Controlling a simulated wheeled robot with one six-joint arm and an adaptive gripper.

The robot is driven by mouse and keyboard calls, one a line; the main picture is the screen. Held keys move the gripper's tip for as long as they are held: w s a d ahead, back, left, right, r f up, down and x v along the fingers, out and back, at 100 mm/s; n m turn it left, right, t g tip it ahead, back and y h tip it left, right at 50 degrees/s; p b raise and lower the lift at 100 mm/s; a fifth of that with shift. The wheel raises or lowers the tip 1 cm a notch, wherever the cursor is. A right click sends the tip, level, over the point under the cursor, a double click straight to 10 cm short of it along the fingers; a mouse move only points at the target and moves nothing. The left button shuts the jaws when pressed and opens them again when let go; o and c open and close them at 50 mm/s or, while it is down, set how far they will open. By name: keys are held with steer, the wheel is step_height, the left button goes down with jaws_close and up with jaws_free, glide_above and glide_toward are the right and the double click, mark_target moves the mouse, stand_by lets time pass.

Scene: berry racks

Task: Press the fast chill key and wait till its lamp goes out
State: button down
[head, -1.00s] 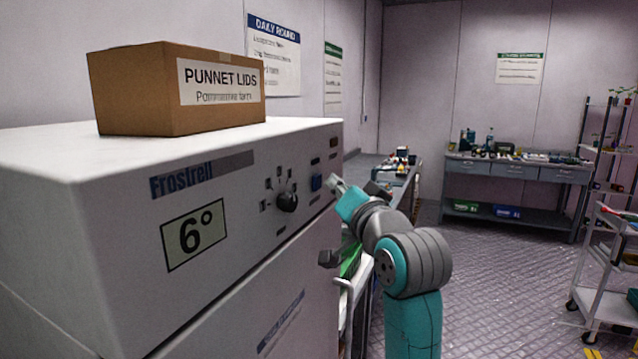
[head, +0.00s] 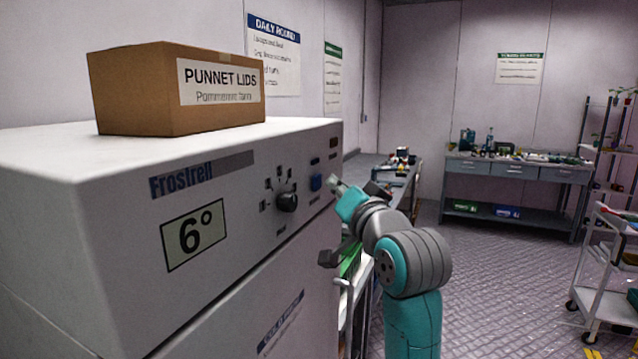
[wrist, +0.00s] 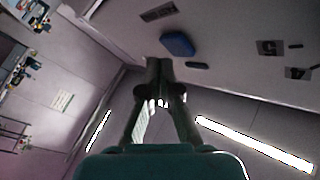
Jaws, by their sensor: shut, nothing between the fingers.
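The white Frostrell cooler (head: 110,235) fills the left of the head view. The blue key (head: 316,182) is on its front panel, right of the black dial (head: 287,201). The blue key also shows in the wrist view (wrist: 178,44). My gripper (head: 334,183) is shut and empty, just right of the key in the head view. In the wrist view my fingertips (wrist: 160,66) lie just below and left of the key; I cannot tell whether they touch the panel. A small brown rectangle (head: 333,142) sits above the key; I see no clear glow on it. The display (head: 194,234) reads 6°.
A cardboard box marked Punnet Lids (head: 130,92) stands on the cooler. A grey workbench (head: 515,172) is against the back wall, and a white trolley (head: 605,262) stands at the right. The floor between (head: 490,270) is clear.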

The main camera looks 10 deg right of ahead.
steer(key=shift+w+a, duration=0.1)
steer(key=shift+w+a, duration=0.15)
steer(key=shift+a, duration=0.1)
steer(key=shift+w+a, duration=0.25)
steer(key=shift+a, duration=0.1)
stand_by(0.9)
stand_by(0.3)
steer(key=shift+s+d, duration=0.5)
steer(key=shift+d, duration=0.2)
steer(key=shift+s+d, duration=0.75)
steer(key=shift+d, duration=0.25)
steer(key=shift+s+d, duration=0.7)
steer(key=shift+d, duration=0.3)
